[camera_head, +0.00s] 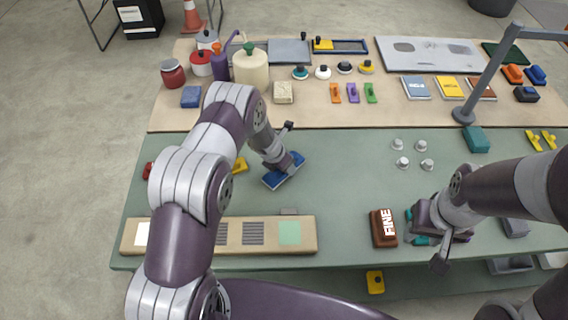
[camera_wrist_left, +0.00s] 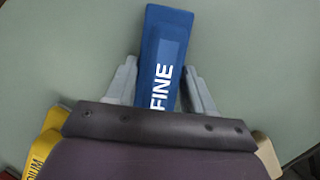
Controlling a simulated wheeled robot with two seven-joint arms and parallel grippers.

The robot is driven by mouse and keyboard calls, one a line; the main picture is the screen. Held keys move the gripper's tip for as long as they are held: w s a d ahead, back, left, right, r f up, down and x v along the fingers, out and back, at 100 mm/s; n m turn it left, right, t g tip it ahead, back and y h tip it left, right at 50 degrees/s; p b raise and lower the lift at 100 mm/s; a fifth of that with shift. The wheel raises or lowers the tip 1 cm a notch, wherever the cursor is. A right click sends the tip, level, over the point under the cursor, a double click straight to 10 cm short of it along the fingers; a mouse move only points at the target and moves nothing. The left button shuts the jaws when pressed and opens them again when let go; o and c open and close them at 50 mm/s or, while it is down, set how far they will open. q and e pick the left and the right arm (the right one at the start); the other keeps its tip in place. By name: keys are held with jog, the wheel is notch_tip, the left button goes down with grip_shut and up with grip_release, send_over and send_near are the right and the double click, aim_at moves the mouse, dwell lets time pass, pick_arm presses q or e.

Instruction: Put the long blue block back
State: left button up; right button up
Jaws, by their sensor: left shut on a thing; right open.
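The long blue block (camera_head: 271,181) lies on or just above the green work surface, left of the middle in the head view. In the left wrist view the blue block (camera_wrist_left: 166,45) carries white FINE lettering and sits between the fingers. My left gripper (camera_head: 284,168) is shut on it; the fingers also show in the left wrist view (camera_wrist_left: 165,88). I cannot tell whether the block touches the surface. My right gripper (camera_head: 416,227) is open, low at the front right, by a teal thing (camera_head: 410,215) that it partly hides.
A yellow block (camera_head: 240,164), marked in part "DIUM" in the left wrist view (camera_wrist_left: 40,150), lies beside the left gripper. A brown FINE block (camera_head: 383,229) lies left of my right gripper. A tan strip with patches (camera_head: 308,237) runs along the front. Several grey knobs (camera_head: 403,162) stand right of centre.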

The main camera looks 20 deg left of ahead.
pick_arm(q)
jog(key=shift+f, duration=0.1)
jog(key=o, duration=0.9)
